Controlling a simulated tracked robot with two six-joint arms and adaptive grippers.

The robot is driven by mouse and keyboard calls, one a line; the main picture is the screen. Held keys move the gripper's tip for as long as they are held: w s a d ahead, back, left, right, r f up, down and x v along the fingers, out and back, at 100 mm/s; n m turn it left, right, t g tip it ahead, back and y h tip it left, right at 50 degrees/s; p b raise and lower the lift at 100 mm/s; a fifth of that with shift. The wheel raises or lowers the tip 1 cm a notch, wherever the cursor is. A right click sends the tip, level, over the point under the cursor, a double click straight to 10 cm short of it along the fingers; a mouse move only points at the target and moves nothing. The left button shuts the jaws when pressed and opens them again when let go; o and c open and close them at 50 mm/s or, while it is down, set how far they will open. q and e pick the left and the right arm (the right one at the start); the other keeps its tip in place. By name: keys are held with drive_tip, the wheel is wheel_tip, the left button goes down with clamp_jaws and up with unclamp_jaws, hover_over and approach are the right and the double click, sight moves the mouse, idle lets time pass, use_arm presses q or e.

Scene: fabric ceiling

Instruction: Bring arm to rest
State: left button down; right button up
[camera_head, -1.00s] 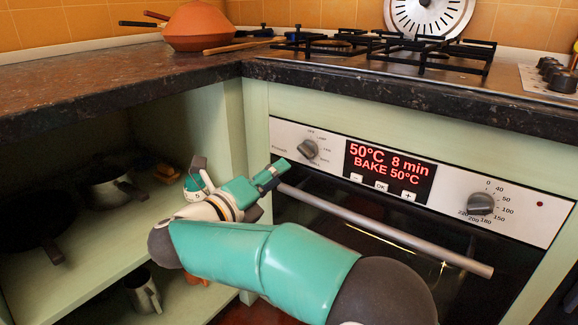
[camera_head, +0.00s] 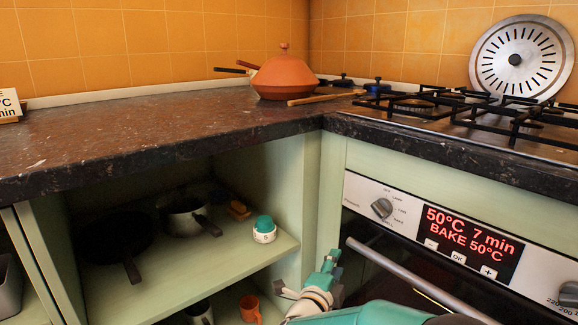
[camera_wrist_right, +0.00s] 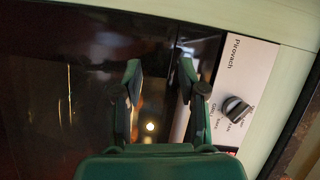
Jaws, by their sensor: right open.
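My right gripper (camera_head: 332,258) is at the bottom of the head view, in front of the oven's left edge, with my teal arm coming in from the bottom right. In the right wrist view its two green fingers (camera_wrist_right: 160,65) are spread apart with nothing between them. They point toward the dark oven door (camera_wrist_right: 70,90) and the control panel (camera_wrist_right: 240,90). Whether the fingers touch the oven cannot be told. My left gripper is not in view.
The oven handle (camera_head: 400,270) and panel knob (camera_head: 382,208) are close to my right gripper. An open shelf (camera_head: 180,275) to its left holds a pot, a pan and a teal-topped timer (camera_head: 264,230). An orange mug (camera_head: 250,309) stands below. The dark countertop (camera_head: 150,135) runs above.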

drive_tip(key=s+d+f+n+g+y+p, duration=0.1)
drive_tip(key=s+f+n+g+y, duration=0.35)
drive_tip(key=f, duration=0.75)
drive_tip(key=s+d+f+n+g+y+p, duration=0.15)
drive_tip(key=s+f+n+y, duration=0.25)
drive_tip(key=s+f+n, duration=0.55)
drive_tip(key=s+a+f+n+g+y+p, duration=0.15)
drive_tip(key=s+f+g, duration=0.3)
drive_tip(key=s, duration=0.55)
drive_tip(key=s+a+f+n+g+y, duration=0.1)
drive_tip(key=s+f+n+g, duration=0.3)
drive_tip(key=s, duration=0.7)
wheel_tip(320, 180, up, 37)
drive_tip(key=p, duration=3.8)
drive_tip(key=shift+s+d+f+y, duration=0.15)
drive_tip(key=shift+s+f+y, duration=0.05)
drive_tip(key=shift+s+y, duration=0.25)
